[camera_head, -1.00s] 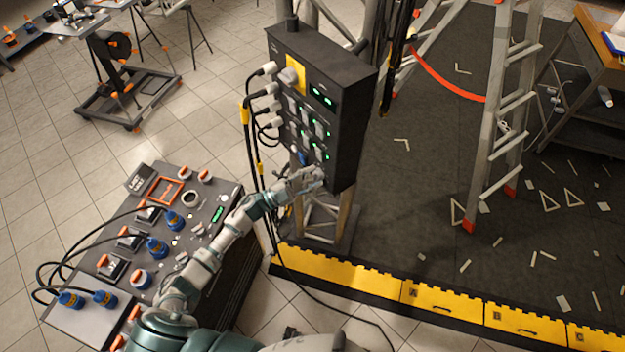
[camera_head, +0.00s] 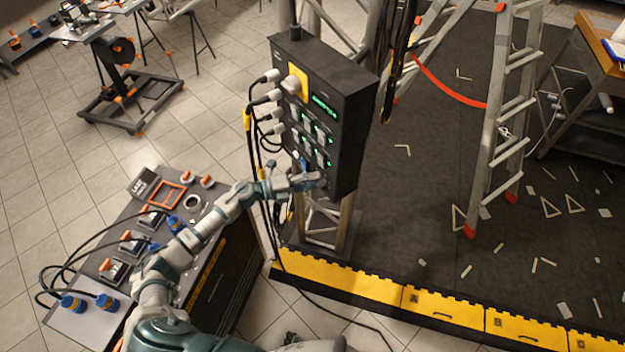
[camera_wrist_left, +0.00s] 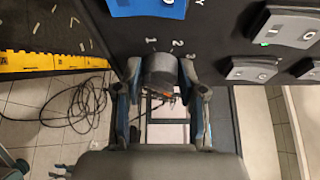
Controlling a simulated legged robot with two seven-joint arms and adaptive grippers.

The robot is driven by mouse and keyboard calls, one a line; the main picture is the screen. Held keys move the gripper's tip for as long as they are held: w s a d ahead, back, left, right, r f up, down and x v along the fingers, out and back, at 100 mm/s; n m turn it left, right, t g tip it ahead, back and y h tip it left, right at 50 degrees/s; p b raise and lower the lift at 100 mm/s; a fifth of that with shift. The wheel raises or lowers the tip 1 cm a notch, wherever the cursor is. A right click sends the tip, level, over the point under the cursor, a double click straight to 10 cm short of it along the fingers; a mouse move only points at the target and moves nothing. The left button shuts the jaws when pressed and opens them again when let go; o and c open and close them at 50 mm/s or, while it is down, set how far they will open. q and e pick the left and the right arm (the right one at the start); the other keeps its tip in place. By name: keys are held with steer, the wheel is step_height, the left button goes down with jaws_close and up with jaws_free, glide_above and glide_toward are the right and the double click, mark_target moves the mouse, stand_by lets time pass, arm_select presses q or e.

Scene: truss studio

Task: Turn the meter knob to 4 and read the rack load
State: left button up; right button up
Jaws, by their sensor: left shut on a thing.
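The black power rack (camera_head: 345,85) stands upright on a truss stand, with a lit green readout (camera_head: 324,105) too small to read. The dark round meter knob (camera_wrist_left: 160,70) shows in the left wrist view, with white marks 1, 2 and 3 on the panel above it. Any further marks and the knob's pointer are hidden or unclear. My left gripper (camera_wrist_left: 161,88) is shut on the knob, one finger on each side. In the head view the left gripper (camera_head: 312,181) is at the rack's lower front and hides the knob.
White plugs (camera_head: 268,96) with hanging cables line the rack's left side. Several grey switches (camera_wrist_left: 285,27) sit right of the knob in the wrist view. A console (camera_head: 122,200) stands under my left arm. A stepladder (camera_head: 510,120) and a yellow-edged platform (camera_head: 350,278) are to the right.

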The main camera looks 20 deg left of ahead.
arm_select(q)
steer(key=shift+s+d+f+m+y+p, duration=0.15)
steer(key=shift+m+y+p, duration=0.1)
steer(key=shift+m, duration=0.3)
steer(key=shift+s+a+f+m+y+p, duration=0.15)
steer(key=shift+m+p, duration=0.1)
steer(key=shift+m, duration=0.3)
steer(key=shift+d+g, duration=0.1)
steer(key=shift+g, duration=0.2)
steer(key=o, duration=1.1)
steer(key=shift+a+r, duration=0.25)
steer(key=shift+a, duration=0.15)
steer(key=v, duration=1.1)
steer(key=shift+s+a, duration=0.15)
steer(key=shift+o, duration=0.2)
steer(key=shift+f, duration=0.1)
